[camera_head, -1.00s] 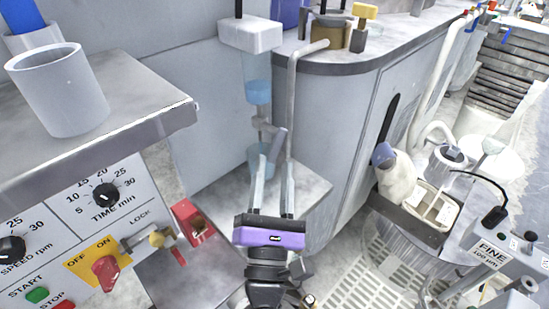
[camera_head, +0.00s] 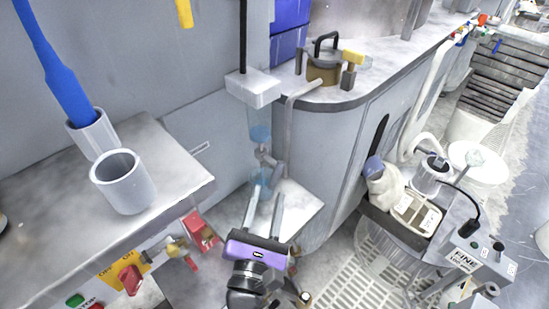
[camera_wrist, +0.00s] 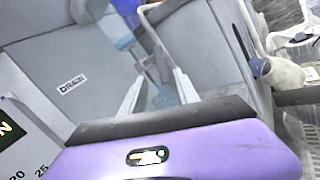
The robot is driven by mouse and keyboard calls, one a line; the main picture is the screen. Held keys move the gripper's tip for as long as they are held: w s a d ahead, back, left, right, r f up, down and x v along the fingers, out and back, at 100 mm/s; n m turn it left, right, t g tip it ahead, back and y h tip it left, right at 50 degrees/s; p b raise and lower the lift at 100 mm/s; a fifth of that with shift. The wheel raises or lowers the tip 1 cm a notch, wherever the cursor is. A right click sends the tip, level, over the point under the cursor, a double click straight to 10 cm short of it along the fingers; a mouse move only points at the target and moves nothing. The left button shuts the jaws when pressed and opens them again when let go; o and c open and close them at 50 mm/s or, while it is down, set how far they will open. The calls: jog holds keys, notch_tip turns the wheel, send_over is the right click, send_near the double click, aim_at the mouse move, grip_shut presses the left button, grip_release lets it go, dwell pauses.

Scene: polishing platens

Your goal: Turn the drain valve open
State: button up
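The drain valve (camera_head: 264,155) is a small grey fitting under a clear tube with blue liquid (camera_head: 259,132). A grey lever slants down from its right side. The valve also shows in the wrist view (camera_wrist: 153,66), just beyond my fingers, partly blurred. The word DRAIN (camera_wrist: 72,84) is on the wall panel left of it. My gripper (camera_head: 270,192) is purple-bodied, with two pale fingers apart and nothing seen held between them. Its fingertips are just below and in front of the valve; whether they touch the lever I cannot tell. A bluish clear cup (camera_head: 262,178) sits below the valve, partly hidden.
A white block (camera_head: 253,88) sits above the tube, and a grey pipe (camera_head: 289,125) runs down close on the right. The curved cabinet (camera_head: 340,135) stands right of that. A bench with two grey cups (camera_head: 122,181) and a red bracket (camera_head: 200,230) are on the left.

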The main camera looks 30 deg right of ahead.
aim_at(273, 182)
jog(key=shift+w+d+r+g+p, duration=0.2)
jog(key=shift+w+d+g+p, duration=0.3)
jog(key=shift+w+d+p, duration=0.8)
jog(key=shift+w+d+r+g+p, duration=0.2)
jog(key=shift+w+d+g+p, duration=0.45)
jog(key=shift+p, duration=1.1)
jog(key=shift+w, duration=0.15)
jog(key=shift+c, duration=0.3)
grip_shut()
